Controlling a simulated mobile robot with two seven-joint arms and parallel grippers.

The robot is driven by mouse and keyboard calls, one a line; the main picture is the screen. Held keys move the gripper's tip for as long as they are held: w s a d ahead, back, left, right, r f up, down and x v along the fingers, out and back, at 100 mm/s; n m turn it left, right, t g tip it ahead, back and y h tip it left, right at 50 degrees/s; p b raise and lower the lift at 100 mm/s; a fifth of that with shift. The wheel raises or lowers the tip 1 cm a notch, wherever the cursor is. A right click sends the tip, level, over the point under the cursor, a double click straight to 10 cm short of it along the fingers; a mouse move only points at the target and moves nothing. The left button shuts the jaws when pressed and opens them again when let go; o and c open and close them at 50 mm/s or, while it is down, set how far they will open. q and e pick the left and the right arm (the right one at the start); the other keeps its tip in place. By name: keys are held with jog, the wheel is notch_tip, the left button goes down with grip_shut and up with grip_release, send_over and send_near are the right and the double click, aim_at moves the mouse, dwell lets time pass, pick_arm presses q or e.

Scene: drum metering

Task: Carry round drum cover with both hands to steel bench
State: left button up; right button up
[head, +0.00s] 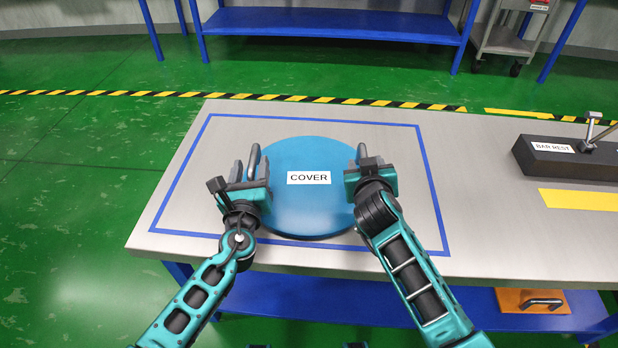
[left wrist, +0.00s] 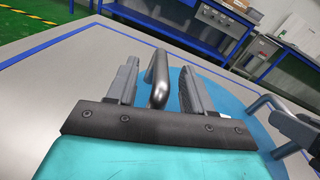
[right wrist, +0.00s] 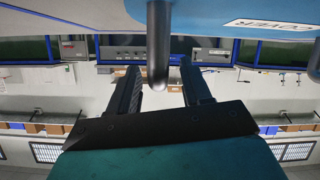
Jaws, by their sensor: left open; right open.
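The round blue drum cover (head: 310,212) lies flat on the steel bench (head: 470,240), inside a blue tape outline, with a "COVER" label on its middle. It has a metal handle on its left and right sides. My left gripper (head: 247,172) is open at the left handle; in the left wrist view that handle (left wrist: 158,78) stands between the two apart fingers. My right gripper (head: 368,165) is open at the right handle; in the right wrist view that handle (right wrist: 158,50) shows between the open fingers. I cannot tell whether any finger touches a handle.
A dark block labelled "BAR REST" (head: 570,158) with a metal bar fitting stands at the bench's right. An orange piece with a handle (head: 546,300) lies on the lower shelf. Behind are yellow-black floor tape, a blue shelf (head: 330,24) and a grey cart (head: 505,40).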

pick_arm(q)
jog(key=shift+w, duration=1.25)
pick_arm(e)
jog(key=shift+x, duration=1.3)
pick_arm(q)
jog(key=shift+c, duration=0.3)
pick_arm(e)
jog(key=shift+c, duration=0.3)
pick_arm(q)
grip_shut()
pick_arm(e)
grip_shut()
pick_arm(q)
jog(key=shift+d, duration=0.1)
jog(key=shift+r, duration=0.25)
pick_arm(e)
jog(key=shift+r, duration=0.3)
